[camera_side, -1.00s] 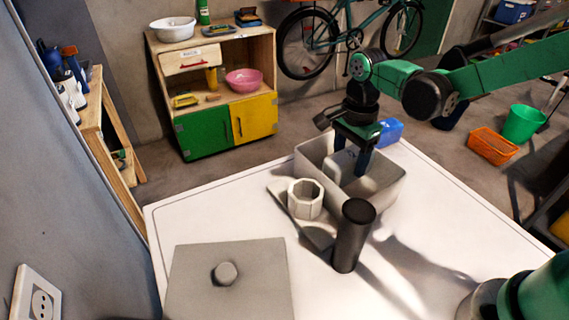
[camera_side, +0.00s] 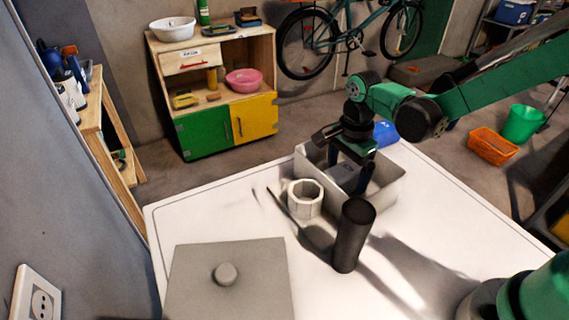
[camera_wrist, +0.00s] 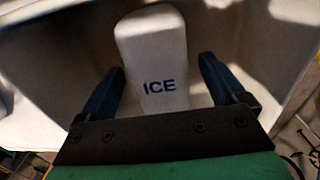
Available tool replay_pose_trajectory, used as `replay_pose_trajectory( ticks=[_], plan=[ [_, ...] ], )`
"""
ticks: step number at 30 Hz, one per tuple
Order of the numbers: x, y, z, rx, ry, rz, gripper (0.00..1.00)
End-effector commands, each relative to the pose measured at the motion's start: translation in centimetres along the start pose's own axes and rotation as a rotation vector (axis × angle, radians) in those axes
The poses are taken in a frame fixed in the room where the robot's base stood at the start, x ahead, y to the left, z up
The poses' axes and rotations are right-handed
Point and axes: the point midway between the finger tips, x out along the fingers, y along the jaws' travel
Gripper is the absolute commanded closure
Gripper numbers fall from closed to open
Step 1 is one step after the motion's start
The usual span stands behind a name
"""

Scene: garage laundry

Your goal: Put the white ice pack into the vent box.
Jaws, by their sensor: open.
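The white ice pack (camera_wrist: 150,50), marked "ICE", stands out in the wrist view between my two dark blue fingers. In the side view the ice pack (camera_side: 344,178) is inside a pale grey open-topped box (camera_side: 385,194), which I take as the vent box. My gripper (camera_side: 350,172) reaches down into this box. It is open, with a finger on each side of the ice pack; the wrist view of my gripper (camera_wrist: 162,66) shows a gap at both sides. The pack's underside is hidden, so I cannot tell how it rests.
A white octagonal cup (camera_side: 305,199) stands just left of the box, and a black cylinder (camera_side: 353,236) in front. A grey square plate with a knob (camera_side: 225,274) lies front left. A blue object (camera_side: 386,133) is behind the box.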

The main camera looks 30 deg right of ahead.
Motion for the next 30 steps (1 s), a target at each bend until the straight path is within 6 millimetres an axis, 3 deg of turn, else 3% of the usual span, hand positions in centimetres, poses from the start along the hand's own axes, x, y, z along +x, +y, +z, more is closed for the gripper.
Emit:
replay_pose_trajectory(
  ticks=[7,21,30],
  plan=[
    [-1.8,0.0,0.0,0.000,0.000,0.000,0.10],
    [-10.4,0.0,0.0,0.000,0.000,0.000,0.10],
    [-12.5,0.5,-0.1,-0.068,0.002,-0.029,0.10]
  ],
)
